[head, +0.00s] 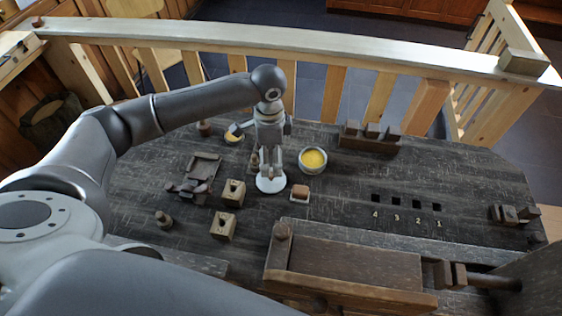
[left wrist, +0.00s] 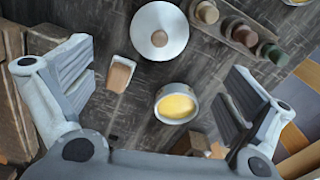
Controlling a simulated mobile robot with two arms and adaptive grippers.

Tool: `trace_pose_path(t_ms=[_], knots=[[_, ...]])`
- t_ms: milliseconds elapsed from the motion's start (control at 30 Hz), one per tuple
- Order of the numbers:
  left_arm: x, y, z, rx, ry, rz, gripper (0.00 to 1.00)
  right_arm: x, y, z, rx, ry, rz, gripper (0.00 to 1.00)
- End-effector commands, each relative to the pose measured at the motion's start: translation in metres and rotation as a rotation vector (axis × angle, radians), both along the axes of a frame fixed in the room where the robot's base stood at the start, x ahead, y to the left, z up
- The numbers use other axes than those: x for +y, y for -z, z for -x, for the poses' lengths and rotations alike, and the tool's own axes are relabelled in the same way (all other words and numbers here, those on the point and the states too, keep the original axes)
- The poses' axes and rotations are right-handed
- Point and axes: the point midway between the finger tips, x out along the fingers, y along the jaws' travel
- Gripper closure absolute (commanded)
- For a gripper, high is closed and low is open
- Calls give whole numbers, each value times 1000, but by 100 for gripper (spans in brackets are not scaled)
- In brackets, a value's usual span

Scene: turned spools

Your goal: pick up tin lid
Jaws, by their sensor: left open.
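The tin lid (head: 271,186) is a pale round disc lying on the dark workbench, left of the tin of yellow stuff (head: 313,160). In the left wrist view the lid (left wrist: 152,22) shows near the top edge, with a brown knob at its middle. My left gripper (head: 270,168) points down over the lid in the head view, its fingers open. In the left wrist view the open fingers (left wrist: 158,92) stand wide apart, and the tin (left wrist: 177,104) shows between them, below the lid. I cannot tell the gap from fingers to lid. My right gripper is not in view.
A small brown-topped block (head: 300,193) sits close right of the lid. Pale wooden blocks with holes (head: 223,226) stand at its lower left. A wooden rack (head: 370,143) stands at the back right. A large wooden vise (head: 350,265) fills the front. Bare bench lies around numbered holes.

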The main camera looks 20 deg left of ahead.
Motion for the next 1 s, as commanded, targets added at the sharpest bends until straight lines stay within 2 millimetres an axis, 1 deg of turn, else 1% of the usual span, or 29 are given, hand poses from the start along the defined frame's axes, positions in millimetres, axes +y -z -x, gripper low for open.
trace_pose_path(t_ms=[33,133,233,333,467,567,733,833,900,1000], knots=[[0,3,1,3,0,-1,0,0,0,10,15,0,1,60],[0,16,1,6,-2,0,0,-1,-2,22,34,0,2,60],[0,32,1,5,0,-1,0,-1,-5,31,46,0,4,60],[0,46,1,5,-1,-1,0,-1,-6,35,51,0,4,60],[0,55,0,1,-1,0,0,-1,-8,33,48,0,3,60],[1,62,1,3,-1,-1,0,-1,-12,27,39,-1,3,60],[3,85,1,4,-1,-2,0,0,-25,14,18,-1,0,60],[2,99,0,3,0,-1,0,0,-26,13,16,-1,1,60],[2,105,1,3,0,-1,0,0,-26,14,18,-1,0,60],[3,108,0,0,1,-1,0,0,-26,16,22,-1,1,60]])
